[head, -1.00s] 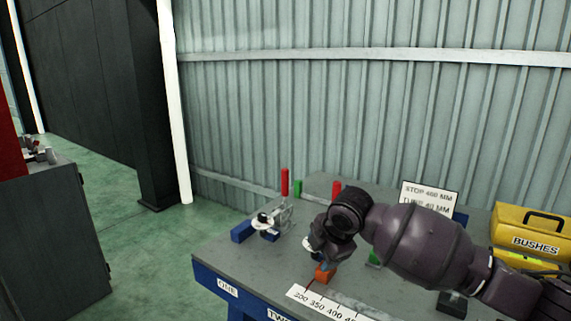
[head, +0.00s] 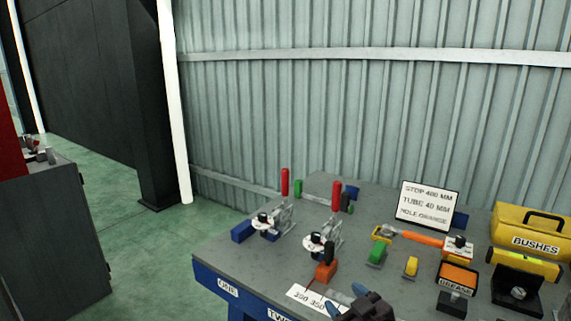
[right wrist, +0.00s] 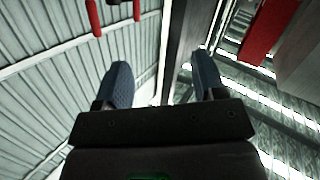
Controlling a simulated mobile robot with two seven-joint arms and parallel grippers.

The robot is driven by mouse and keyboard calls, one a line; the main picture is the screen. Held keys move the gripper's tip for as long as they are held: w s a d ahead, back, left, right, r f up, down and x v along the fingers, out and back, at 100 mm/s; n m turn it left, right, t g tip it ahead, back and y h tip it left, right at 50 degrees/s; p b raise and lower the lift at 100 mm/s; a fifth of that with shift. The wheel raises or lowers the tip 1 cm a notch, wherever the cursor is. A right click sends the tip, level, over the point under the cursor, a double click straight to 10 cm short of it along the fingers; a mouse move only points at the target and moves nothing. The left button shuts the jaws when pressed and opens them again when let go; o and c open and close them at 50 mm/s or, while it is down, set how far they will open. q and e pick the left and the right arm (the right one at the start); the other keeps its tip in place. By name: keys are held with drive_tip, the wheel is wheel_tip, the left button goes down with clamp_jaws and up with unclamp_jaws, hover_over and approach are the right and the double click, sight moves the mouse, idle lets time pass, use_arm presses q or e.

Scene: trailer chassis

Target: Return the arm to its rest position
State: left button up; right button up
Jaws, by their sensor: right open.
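My left gripper is in neither view.
A dark cabinet (head: 55,245) stands at left, with open green floor between.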

drive_tip(key=s+d+f+m+g+h, duration=0.1)
drive_tip(key=s+d+f+m+h, duration=0.1)
drive_tip(key=s+d+f, duration=0.3)
drive_tip(key=s+d+f+m+g+h, duration=0.1)
drive_tip(key=s+d+f, duration=0.3)
drive_tip(key=s+f, duration=0.4)
drive_tip(key=s+d+f+m+g+h, duration=0.2)
drive_tip(key=s+d+f, duration=0.3)
drive_tip(key=s, duration=1)
wheel_tip(320, 180, down, 3)
drive_tip(key=shift+d+r+m+h, duration=0.15)
drive_tip(key=shift+d+m+h, duration=0.15)
drive_tip(key=shift+m+h, duration=0.5)
